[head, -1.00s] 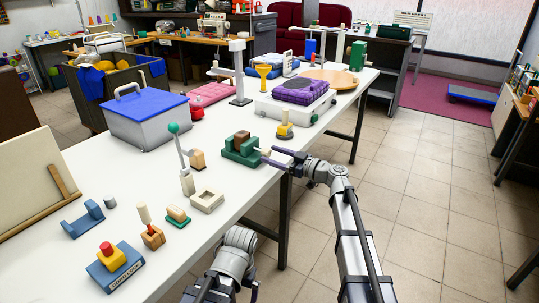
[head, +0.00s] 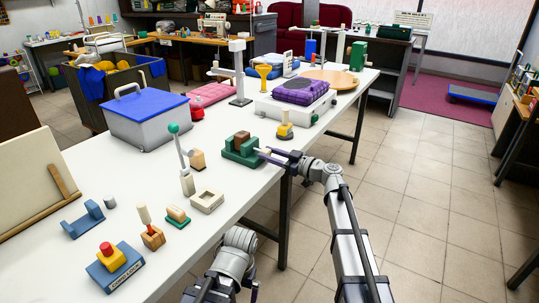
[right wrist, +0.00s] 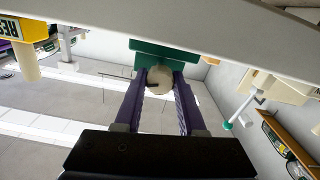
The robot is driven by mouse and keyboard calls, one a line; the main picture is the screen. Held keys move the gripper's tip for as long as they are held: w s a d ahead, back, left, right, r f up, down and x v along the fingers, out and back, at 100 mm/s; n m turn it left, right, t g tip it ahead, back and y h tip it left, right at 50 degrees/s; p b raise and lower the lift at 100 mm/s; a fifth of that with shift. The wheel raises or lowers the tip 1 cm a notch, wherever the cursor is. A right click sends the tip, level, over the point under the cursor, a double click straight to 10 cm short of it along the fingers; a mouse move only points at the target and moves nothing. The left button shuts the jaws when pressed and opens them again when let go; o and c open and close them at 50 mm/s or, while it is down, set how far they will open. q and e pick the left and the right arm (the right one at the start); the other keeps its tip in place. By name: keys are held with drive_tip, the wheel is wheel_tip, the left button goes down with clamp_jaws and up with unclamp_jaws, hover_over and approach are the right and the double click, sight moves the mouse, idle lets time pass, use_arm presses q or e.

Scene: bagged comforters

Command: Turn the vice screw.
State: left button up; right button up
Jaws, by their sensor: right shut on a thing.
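The green vice (head: 241,152) stands at the near edge of the white table, with a brown block (head: 241,136) between its jaws. Its pale round screw handle (head: 263,152) points toward my right arm. My right gripper (head: 267,154) is shut on this handle, level with the table edge. In the right wrist view the pale knob (right wrist: 160,80) sits between the two purple fingers, with the green vice body (right wrist: 175,56) just beyond. My left arm shows at the bottom; only a dark purple piece of its gripper (head: 253,290) shows, so its opening is unclear.
A blue-lidded box (head: 146,110) is farther back. The floor right of the table is clear.

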clamp_jaws()
drive_tip(key=m, duration=0.5)
drive_tip(key=shift+m, duration=0.4)
drive_tip(key=o, duration=0.9)
unclamp_jaws()
drive_tip(key=v, duration=0.8)
